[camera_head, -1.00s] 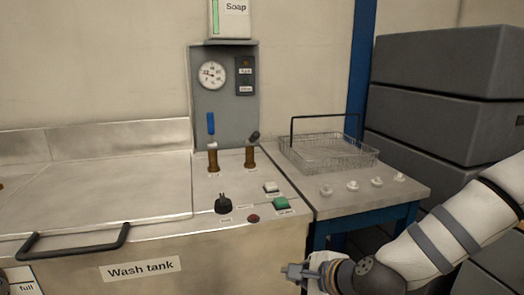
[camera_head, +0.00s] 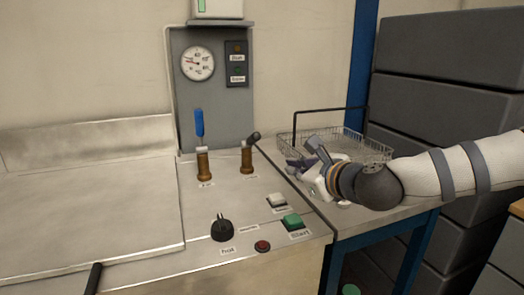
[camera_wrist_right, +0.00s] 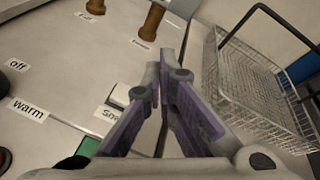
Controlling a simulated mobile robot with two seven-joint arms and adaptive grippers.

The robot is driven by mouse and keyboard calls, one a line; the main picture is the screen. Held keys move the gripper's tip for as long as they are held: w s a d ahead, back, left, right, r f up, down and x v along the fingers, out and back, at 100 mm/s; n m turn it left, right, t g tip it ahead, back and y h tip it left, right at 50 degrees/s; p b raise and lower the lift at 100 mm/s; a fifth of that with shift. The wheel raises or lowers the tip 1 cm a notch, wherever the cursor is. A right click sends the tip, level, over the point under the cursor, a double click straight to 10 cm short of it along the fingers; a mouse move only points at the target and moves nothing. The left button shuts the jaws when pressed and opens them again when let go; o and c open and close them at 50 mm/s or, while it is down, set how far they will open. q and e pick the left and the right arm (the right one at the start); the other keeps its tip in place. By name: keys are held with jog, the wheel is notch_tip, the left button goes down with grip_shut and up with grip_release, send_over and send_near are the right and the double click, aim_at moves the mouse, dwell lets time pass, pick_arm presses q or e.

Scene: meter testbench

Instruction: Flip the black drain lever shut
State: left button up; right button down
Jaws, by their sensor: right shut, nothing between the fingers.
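The black drain lever (camera_head: 254,137) sits on top of the right brass valve (camera_head: 247,158) and slants up to the right. In the right wrist view a brass valve (camera_wrist_right: 152,20) shows at the top; the lever itself is not clear there. My right gripper (camera_head: 302,158) is to the right of the lever, apart from it, above the side table near the wire basket. Its fingers (camera_wrist_right: 158,78) are shut with nothing between them. My left gripper is not in view.
A second brass valve (camera_head: 203,165) with a blue lever (camera_head: 199,122) stands left of it. A black knob (camera_head: 221,228), green button (camera_head: 293,222) and red button (camera_head: 262,246) are in front. A wire basket (camera_head: 370,150) stands behind my right gripper. A gauge panel (camera_head: 212,105) rises behind the valves.

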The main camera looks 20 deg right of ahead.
aim_at(251, 140)
jog(key=x, duration=0.3)
jog(key=b+x, duration=0.1)
jog(key=x, duration=0.2)
jog(key=b+x, duration=0.1)
jog(key=x, duration=0.2)
jog(key=shift+w+f, duration=0.25)
jog(key=shift+f, duration=0.25)
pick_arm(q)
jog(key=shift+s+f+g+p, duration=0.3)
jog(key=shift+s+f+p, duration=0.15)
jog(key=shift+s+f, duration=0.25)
pick_arm(e)
jog(key=r, duration=0.1)
jog(key=w+a+r, duration=0.2)
jog(key=shift+w+r, duration=0.15)
jog(key=shift+r, duration=0.2)
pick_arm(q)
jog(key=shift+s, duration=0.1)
pick_arm(e)
jog(key=shift+w, duration=0.1)
